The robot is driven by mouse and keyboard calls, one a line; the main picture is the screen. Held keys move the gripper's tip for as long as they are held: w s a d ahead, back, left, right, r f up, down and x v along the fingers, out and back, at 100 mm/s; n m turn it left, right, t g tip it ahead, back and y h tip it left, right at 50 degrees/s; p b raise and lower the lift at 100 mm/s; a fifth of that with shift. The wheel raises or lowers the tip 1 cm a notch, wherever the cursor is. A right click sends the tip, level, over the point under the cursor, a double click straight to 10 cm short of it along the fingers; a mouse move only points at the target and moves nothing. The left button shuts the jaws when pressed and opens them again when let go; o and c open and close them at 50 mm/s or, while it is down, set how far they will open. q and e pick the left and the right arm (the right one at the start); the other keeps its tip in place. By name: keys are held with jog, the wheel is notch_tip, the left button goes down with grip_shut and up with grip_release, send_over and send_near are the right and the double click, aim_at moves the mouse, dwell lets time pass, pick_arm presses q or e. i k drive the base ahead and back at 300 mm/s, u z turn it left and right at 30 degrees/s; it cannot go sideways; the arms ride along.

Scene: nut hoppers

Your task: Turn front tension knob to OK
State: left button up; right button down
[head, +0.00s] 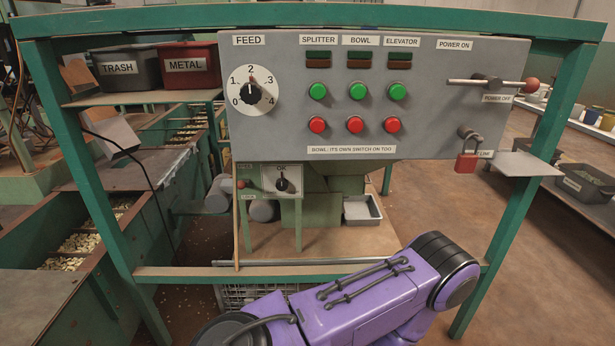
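A small pale panel (265,180) with an "OK" label (281,168) stands low behind the frame, below the large grey control board. A black knob (284,186) sits on it, just below the label. Its exact pointing is too small to tell. Other small print at the panel's left is not readable. A purple arm link of mine crosses the bottom of the view, in front of and below the panel, not touching it. Neither of my grippers is in view.
The grey board (400,130) carries a FEED dial (252,92), green and red buttons, a power lever (490,83) and a red padlock (466,161). A green crossbar (190,273) runs below the panel. A metal tray (361,210) lies right of it. Bins stand upper left.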

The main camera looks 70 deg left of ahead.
aim_at(282, 183)
jog(key=z, duration=0.05)
jog(key=i, duration=0.9)
jog(key=u, duration=1.9)
